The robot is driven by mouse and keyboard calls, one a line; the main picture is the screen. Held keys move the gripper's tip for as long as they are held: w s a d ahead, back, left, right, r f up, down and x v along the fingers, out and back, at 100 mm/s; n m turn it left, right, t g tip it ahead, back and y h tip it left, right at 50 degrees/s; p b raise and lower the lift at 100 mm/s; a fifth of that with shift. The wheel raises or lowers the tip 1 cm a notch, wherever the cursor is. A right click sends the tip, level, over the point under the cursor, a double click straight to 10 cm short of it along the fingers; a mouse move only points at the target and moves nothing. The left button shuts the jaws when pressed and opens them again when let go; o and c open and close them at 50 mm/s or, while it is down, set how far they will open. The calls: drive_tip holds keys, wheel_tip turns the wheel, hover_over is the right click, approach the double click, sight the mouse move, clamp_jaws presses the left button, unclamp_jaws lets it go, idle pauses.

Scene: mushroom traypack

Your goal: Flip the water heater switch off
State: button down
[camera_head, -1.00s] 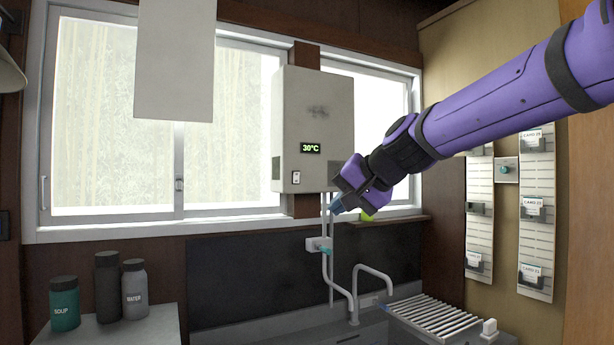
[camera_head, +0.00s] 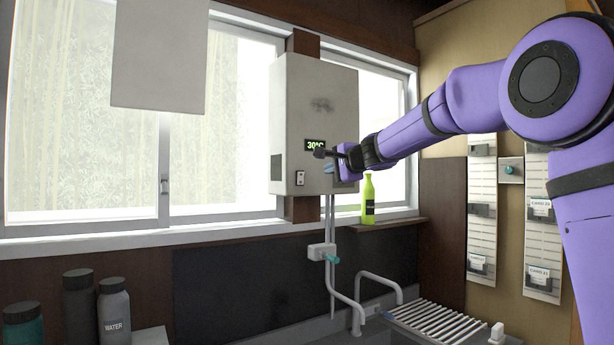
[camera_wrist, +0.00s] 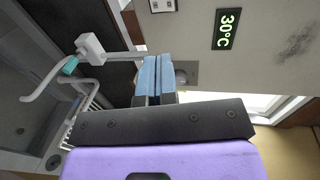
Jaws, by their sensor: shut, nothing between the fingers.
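The water heater (camera_head: 315,110) is a pale grey box on the wall between the windows, with a green "30°C" display (camera_head: 314,145). Its small white switch (camera_head: 300,178) sits in a dark frame at the lower left of the front face. Part of the switch shows at the top edge of the wrist view (camera_wrist: 161,5). Its on or off position is too small to tell. My gripper (camera_head: 328,167) is in front of the heater's lower front, right of the switch. In the wrist view its blue fingers (camera_wrist: 158,62) are together and empty, apart from the switch.
Pipes and a valve with a teal handle (camera_head: 331,259) are below the heater. A green bottle (camera_head: 368,200) stands on the sill to the right. A grey cabinet (camera_head: 160,60) hangs at upper left. Several bottles (camera_head: 114,308) stand at lower left.

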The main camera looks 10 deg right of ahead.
sight(301, 176)
drive_tip(key=x, duration=1.2)
drive_tip(key=shift+w+a+r, duration=0.1)
drive_tip(key=shift+a+r, duration=0.05)
drive_tip(key=shift+r, duration=0.1)
drive_tip(key=shift+w+a+r, duration=0.15)
drive_tip(key=shift+w+a, duration=0.05)
drive_tip(key=shift+w, duration=0.6)
